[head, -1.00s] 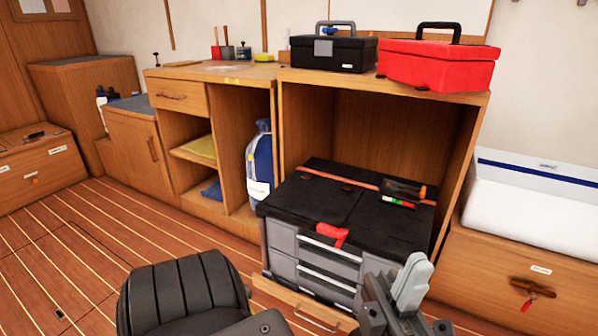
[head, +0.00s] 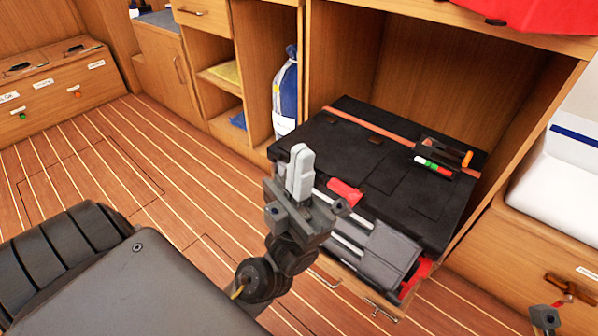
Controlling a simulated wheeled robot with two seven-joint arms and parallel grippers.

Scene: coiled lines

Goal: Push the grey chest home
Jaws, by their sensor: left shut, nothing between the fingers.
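The grey chest (head: 385,262) has grey drawers, light handle bars and a black top (head: 345,150). It stands in the open wooden bay, its front jutting out past the bay's front edge. A red latch (head: 345,191) is on its front upper edge. My left gripper (head: 300,160) is shut and empty, fingers pointing up, in front of the chest's left front part and hiding some of it. I cannot tell whether it touches the chest. My right gripper's fingers are not in view; only a dark piece, perhaps of that arm, shows at the lower right.
A dark tool and a red-green marker (head: 432,166) lie on the chest top. A red box (head: 540,14) sits on the counter above. The striped floor (head: 110,160) to the left is clear.

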